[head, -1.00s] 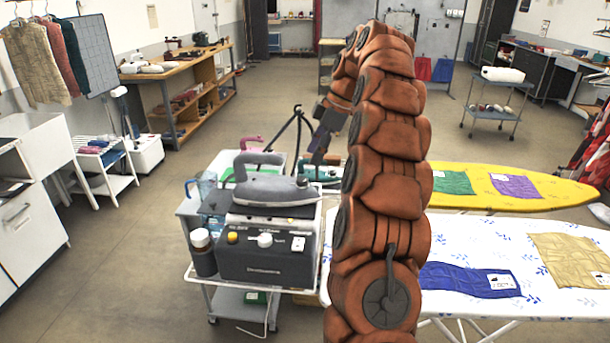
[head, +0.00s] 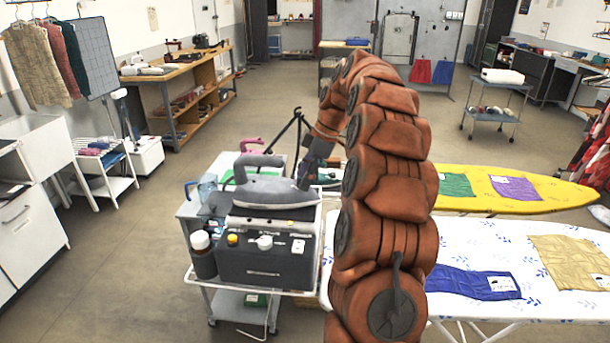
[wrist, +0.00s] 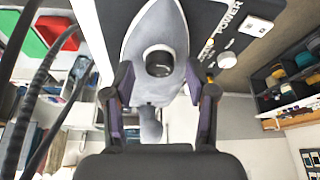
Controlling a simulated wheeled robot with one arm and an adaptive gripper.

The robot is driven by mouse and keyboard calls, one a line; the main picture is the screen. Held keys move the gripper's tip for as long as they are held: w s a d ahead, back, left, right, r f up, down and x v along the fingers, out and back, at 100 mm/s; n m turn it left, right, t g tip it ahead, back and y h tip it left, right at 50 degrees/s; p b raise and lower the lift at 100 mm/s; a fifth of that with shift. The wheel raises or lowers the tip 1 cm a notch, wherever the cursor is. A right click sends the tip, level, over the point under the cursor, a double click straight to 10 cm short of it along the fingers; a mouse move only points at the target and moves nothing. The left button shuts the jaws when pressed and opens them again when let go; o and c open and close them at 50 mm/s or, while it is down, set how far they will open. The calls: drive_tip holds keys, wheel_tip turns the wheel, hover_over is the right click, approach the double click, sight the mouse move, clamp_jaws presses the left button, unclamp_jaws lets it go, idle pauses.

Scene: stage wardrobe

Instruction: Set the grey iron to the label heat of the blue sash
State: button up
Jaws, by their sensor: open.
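The grey iron (head: 262,188) rests on a dark steam station on a trolley. In the wrist view the iron (wrist: 152,28) lies ahead of my gripper, with a round black dial (wrist: 159,62) on it. My gripper (wrist: 159,82) is open, its two fingers apart on either side of the dial, not closed on it. In the head view my gripper (head: 306,172) is at the iron's right end, partly hidden by my arm. The blue sash (head: 460,281) lies on the white ironing board, with a white label (head: 502,283) too small to read.
The steam station (head: 262,268) has a white knob (head: 265,242), a yellow button (head: 233,239) and a white switch (head: 298,246). A tan cloth (head: 570,260) shares the white board (head: 560,312). A yellow board (head: 570,192) behind holds green (head: 456,185) and purple (head: 514,188) cloths.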

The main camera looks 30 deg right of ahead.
clamp_jaws()
drive_tip(key=shift+f, duration=0.1)
idle(0.5)
